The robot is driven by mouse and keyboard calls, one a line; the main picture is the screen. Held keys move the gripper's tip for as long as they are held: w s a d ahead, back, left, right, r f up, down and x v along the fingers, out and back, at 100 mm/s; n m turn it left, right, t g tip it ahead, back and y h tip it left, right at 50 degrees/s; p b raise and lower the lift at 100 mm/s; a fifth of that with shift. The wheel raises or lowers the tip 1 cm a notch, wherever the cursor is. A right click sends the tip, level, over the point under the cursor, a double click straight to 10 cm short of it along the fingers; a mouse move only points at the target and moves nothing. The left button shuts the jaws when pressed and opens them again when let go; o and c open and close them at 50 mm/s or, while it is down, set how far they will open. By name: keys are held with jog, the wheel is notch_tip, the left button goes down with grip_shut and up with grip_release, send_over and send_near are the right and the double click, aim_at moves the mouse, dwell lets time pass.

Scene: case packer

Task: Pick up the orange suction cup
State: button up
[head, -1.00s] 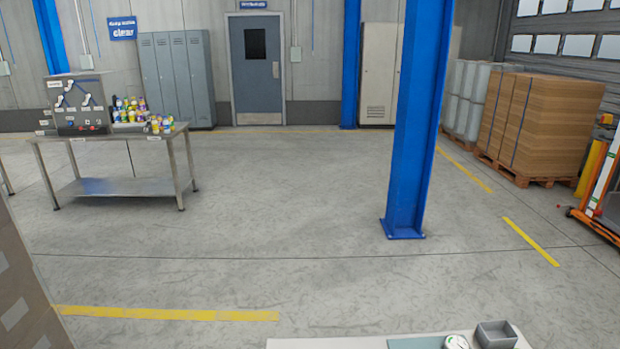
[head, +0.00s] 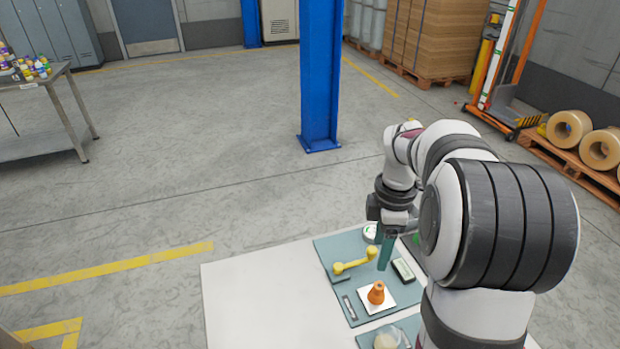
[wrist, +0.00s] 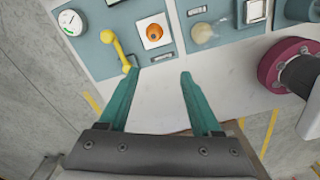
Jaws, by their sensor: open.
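The orange suction cup (head: 376,293) stands upright on a white square pad on the teal mat (head: 330,254) in the head view. In the wrist view the suction cup (wrist: 155,32) shows from above as an orange round with a dark centre, near the top middle. My gripper (wrist: 156,75) has its two teal fingers spread apart with nothing between them. In the head view my gripper (head: 385,252) is above the table, beyond the suction cup and apart from it. My arm hides part of the table's right side.
A round white gauge (wrist: 70,20) and a clear domed item (wrist: 203,33) are nearby. The white table's left part (head: 265,300) is clear.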

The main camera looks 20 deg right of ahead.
aim_at(379, 285)
jog(key=shift+n, duration=0.8)
jog(key=f, duration=0.5)
jog(key=d+f, duration=0.1)
jog(key=f, duration=0.5)
jog(key=d+f, duration=0.1)
jog(key=f, duration=0.5)
jog(key=shift+w+d, duration=0.25)
jog(key=shift+w, duration=0.05)
jog(key=shift+r, duration=0.1)
grip_shut()
